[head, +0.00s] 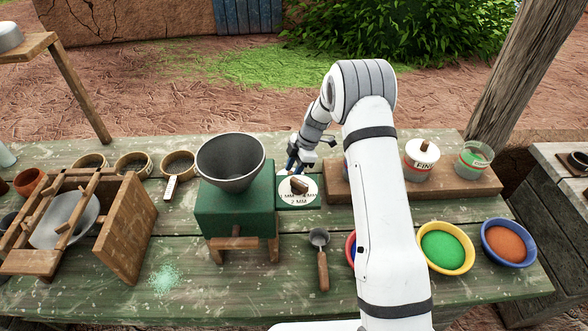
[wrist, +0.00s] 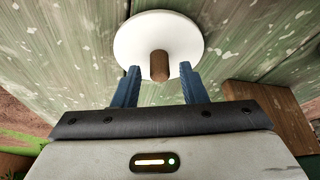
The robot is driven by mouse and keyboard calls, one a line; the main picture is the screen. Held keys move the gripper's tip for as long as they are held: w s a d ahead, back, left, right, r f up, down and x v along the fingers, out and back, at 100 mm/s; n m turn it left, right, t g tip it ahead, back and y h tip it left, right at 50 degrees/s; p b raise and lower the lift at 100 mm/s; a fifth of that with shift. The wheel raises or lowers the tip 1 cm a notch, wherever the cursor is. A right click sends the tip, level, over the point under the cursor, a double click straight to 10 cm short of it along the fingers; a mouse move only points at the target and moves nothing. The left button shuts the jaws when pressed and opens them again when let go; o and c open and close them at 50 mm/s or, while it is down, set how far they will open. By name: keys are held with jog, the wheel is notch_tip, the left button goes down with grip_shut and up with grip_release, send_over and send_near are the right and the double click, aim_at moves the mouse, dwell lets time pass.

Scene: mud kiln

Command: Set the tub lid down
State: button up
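The tub lid (wrist: 130,40), a white disc with a brown wooden knob (wrist: 159,66), shows in the wrist view against the green tabletop. It appears to lie flat there, though its contact with the wood is hard to judge. My gripper (wrist: 160,73) has its two blue fingers apart, one on each side of the knob, with a gap on both sides. A tub with a white lid (head: 422,151) and an uncovered tub of green powder (head: 474,160) stand on the wooden board (head: 450,186).
A scoop (head: 322,262) lies in front. Bowls of green (head: 445,248) and orange (head: 508,243) powder are at right, sieves (head: 133,163) at left.

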jog(key=shift+r, duration=0.2)
jog(key=shift+w+d+r, duration=0.15)
jog(key=shift+r, duration=0.15)
jog(key=b+v, duration=0.3)
jog(key=v, duration=0.8)
jog(key=s+d+r+m+t+h, duration=0.1)
jog(key=s+d+r+m, duration=0.1)
jog(key=s+r+m, duration=0.45)
jog(key=s+d+r+m+t+h, duration=0.1)
jog(key=s+m, duration=0.4)
jog(key=s, duration=0.5)
jog(key=s+d+r+m+t+h, duration=0.1)
jog(key=s+d+r+m, duration=0.2)
jog(key=s, duration=0.7)
jog(key=s+d+r+m+t+h, duration=0.1)
jog(key=s+d+r+m, duration=0.1)
jog(key=s+m, duration=0.5)
jog(key=s+r, duration=0.1)
jog(key=s, duration=0.1)
jog(key=shift+s+d+r, duration=0.15)
jog(key=shift+s+d, duration=0.15)
jog(key=shift+s, duration=0.1)
